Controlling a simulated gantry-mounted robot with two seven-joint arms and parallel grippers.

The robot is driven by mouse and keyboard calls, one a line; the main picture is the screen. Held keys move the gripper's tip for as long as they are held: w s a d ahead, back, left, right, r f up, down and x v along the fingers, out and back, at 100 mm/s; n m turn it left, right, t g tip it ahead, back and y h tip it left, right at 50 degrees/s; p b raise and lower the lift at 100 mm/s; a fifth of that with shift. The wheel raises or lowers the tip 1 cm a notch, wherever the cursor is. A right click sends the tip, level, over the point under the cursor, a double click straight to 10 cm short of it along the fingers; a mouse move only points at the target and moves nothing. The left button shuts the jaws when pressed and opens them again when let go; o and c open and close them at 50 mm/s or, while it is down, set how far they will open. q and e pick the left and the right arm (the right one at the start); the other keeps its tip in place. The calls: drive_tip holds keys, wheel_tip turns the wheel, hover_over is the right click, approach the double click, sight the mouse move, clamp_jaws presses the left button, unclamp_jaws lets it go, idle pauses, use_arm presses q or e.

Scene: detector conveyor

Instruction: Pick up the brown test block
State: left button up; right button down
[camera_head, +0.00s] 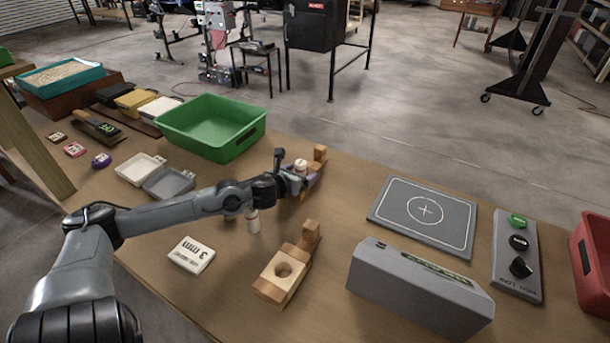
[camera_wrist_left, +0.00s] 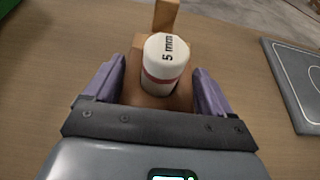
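A small brown block (camera_head: 57,137) lies at the far left of the table, by a pink one and a purple one. My left gripper (camera_head: 297,178) is well to the right of it, over a wooden holder (camera_head: 320,154). In the left wrist view, the open purple fingers (camera_wrist_left: 155,92) stand either side of a white cylinder (camera_wrist_left: 167,62) marked "5 mm" with a red band. The cylinder sits upright in the wooden holder (camera_wrist_left: 165,15), with gaps to the fingers. My right gripper is in neither view.
An empty wooden holder (camera_head: 284,268) stands nearer, beside a white "3 mm" card (camera_head: 191,254). A green bin (camera_head: 211,125) and two small trays (camera_head: 142,169) are at the left. A grey detector box (camera_head: 420,290), target pad (camera_head: 423,213) and button panel (camera_head: 517,250) fill the right.

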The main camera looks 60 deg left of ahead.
use_arm(q)
drive_tip(key=c, duration=0.8)
drive_tip(key=shift+r, duration=0.2)
